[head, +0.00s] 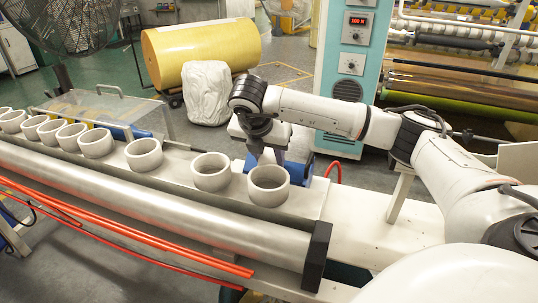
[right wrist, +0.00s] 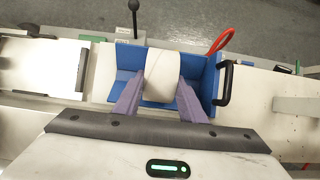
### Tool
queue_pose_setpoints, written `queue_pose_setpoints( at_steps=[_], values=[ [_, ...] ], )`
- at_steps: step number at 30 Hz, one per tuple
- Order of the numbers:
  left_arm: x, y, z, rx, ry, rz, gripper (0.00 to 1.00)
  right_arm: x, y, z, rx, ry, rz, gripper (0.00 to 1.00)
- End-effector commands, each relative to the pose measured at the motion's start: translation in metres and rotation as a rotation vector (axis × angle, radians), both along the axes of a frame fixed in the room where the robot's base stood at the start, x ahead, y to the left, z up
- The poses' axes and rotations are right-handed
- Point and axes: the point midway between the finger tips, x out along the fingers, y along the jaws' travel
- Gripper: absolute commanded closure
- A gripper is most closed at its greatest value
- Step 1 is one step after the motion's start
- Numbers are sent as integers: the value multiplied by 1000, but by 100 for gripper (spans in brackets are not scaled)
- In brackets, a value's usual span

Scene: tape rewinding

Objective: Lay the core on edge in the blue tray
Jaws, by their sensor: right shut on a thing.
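My right gripper (head: 264,155) reaches down at the blue tray (head: 298,173), behind the front ring-shaped cores in the head view. In the right wrist view my right gripper (right wrist: 161,98) has its two purple-grey fingers shut on a pale core (right wrist: 162,72), one on each side. The held core shows its curved outer side and lies over or inside the blue tray (right wrist: 207,72); I cannot tell whether it touches the tray floor. In the head view the held core is mostly hidden. My left gripper is not in view.
Several grey cores stand in a row on the white ledge, the nearest (head: 268,186) just in front of the tray. A long metal roller (head: 150,205) runs along the front. A black handle (right wrist: 226,84) sits at the tray's right side.

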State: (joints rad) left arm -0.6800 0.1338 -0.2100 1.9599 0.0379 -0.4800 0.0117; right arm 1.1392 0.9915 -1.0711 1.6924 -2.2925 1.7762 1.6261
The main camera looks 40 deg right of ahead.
Motion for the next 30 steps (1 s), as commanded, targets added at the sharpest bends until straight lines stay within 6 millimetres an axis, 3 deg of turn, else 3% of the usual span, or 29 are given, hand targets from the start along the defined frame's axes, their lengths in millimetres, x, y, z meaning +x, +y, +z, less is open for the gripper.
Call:
queue_pose_setpoints(
  at_steps=[10, 11, 14, 15, 24, 30],
  values=[
    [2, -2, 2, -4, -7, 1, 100, 0, 0, -4, 0, -1, 0, 76],
    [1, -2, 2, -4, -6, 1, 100, 0, 0, -4, 0, -1, 0, 60],
    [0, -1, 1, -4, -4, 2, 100, 0, 0, -4, 0, 0, 0, 43],
    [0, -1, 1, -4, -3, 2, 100, 0, 0, -4, 0, 0, 0, 41],
    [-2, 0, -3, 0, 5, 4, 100, 0, 1, -2, 1, 0, 0, 41],
    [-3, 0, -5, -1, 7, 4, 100, -5, 13, 23, 2, -5, 3, 41]
  ],
)
